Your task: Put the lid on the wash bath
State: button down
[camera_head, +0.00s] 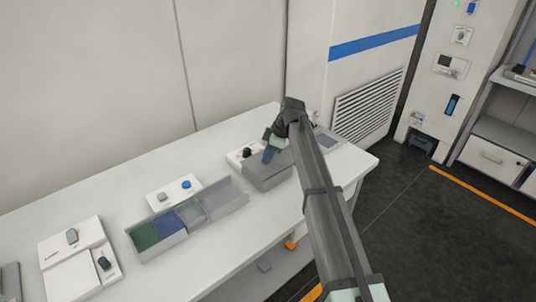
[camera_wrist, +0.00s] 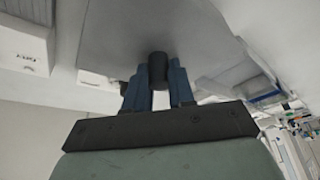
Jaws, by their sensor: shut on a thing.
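My gripper (camera_head: 268,158) is over the right part of the white table. In the wrist view its blue fingers (camera_wrist: 158,76) are shut on the dark round knob (camera_wrist: 158,68) of a flat grey lid (camera_wrist: 130,30). In the head view the grey box-shaped wash bath (camera_head: 272,180) stands on the table directly under my gripper, with a grey top surface at its upper edge. I cannot tell whether the lid rests on the bath or is just above it. The inside of the bath is hidden.
Left of the bath is a long grey tray (camera_head: 212,207) with green, blue and grey compartments. A white unit with a blue knob (camera_head: 174,193) is behind it. A white device with a black knob (camera_head: 240,157) is close behind the bath. The table (camera_head: 235,255) is clear in front.

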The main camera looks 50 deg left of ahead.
jog(key=shift+f, duration=0.45)
dwell(0.5)
jog(key=c, duration=0.9)
grip_release()
jog(key=v, duration=1.3)
jog(key=shift+w+d+r, duration=0.1)
jog(key=shift+w+r, duration=0.05)
jog(key=shift+r, duration=0.2)
